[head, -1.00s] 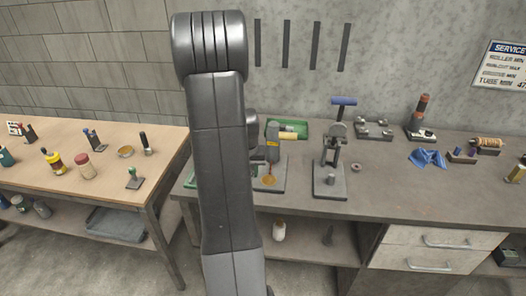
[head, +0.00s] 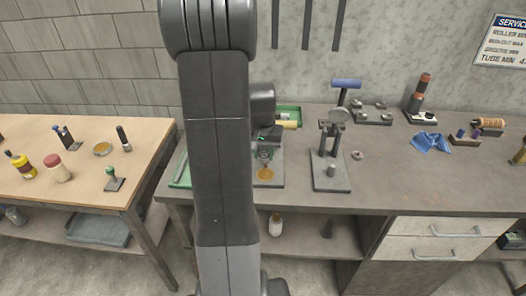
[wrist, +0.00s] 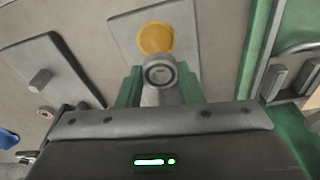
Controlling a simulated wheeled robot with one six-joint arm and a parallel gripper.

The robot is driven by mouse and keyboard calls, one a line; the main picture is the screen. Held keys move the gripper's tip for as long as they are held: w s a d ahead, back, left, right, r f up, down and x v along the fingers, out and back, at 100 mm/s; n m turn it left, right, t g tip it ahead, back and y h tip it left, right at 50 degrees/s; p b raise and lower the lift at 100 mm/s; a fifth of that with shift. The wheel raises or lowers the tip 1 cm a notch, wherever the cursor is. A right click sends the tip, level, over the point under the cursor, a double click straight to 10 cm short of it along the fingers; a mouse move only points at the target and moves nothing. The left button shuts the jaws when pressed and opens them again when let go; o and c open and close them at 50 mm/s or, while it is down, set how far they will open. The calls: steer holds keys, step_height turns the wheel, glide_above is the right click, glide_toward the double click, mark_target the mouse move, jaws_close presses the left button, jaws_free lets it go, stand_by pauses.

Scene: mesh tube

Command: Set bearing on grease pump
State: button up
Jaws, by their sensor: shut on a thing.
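The bearing (wrist: 159,72), a grey metal ring, is between the green fingers of my gripper (wrist: 159,88) in the wrist view, and the gripper is shut on it. The grease pump shows as a grey plate (wrist: 125,30) with a round amber pad (wrist: 155,37). The bearing overlaps the near edge of the pad in the picture; its height above it I cannot tell. In the head view the amber pad (head: 267,174) lies just right of my arm, with my gripper (head: 264,155) partly hidden above it.
A press with a blue handle (head: 345,83) stands right of the pump. A small ring (head: 357,155) lies beside it. A green tray (head: 288,112) is behind. A blue cloth (head: 430,142) lies farther right. The bench front right of the press is clear.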

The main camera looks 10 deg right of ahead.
steer(key=b, duration=0.4)
glide_above(264, 174)
steer(key=shift+s+a+f, duration=0.1)
steer(key=shift+f, duration=1.25)
steer(key=shift+s+f, duration=0.1)
steer(key=shift+f, duration=1.2)
steer(key=shift+f+b, duration=0.5)
steer(key=shift+f, duration=0.3)
steer(key=o, duration=1.1)
steer(key=r, duration=0.4)
steer(key=s+r, duration=0.1)
steer(key=r, duration=0.4)
steer(key=s+a+r, duration=0.1)
steer(key=r, duration=0.3)
steer(key=shift+r, duration=0.35)
steer(key=shift+f, duration=0.1)
steer(key=f, duration=0.4)
steer(key=w+f, duration=0.1)
steer(key=f, duration=0.4)
steer(key=w+d+f, duration=0.1)
steer(key=f, duration=0.3)
steer(key=shift+f, duration=0.2)
steer(key=shift+r, duration=0.1)
